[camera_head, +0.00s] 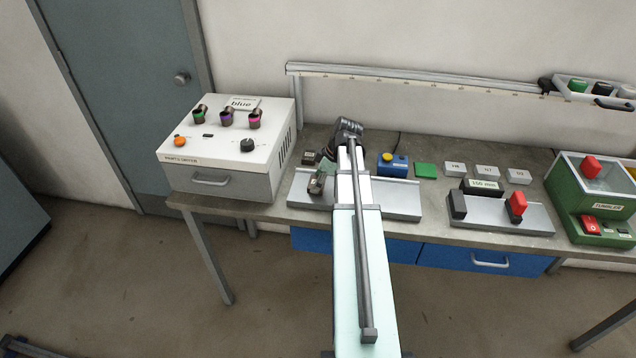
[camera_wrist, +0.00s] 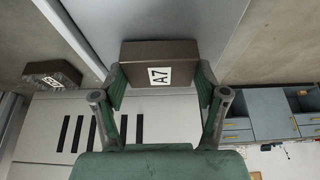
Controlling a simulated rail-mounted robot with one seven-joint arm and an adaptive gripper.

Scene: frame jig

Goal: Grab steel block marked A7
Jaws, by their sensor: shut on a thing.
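The steel block marked A7 (camera_wrist: 157,52) is a dark brown block with a white label, seen at the top middle of the wrist view. My gripper (camera_wrist: 160,88) is shut on it, with a green finger pad against each side. In the head view my gripper (camera_head: 318,181) is over the left part of the grey tray (camera_head: 399,203). My arm hides part of that area, and I cannot make out the label there.
Another dark labelled block (camera_wrist: 54,76) lies to the left in the wrist view. The white parts box (camera_head: 228,140) stands close on the left. A blue button box (camera_head: 393,165), green block (camera_head: 426,169) and white blocks (camera_head: 487,172) lie to the right.

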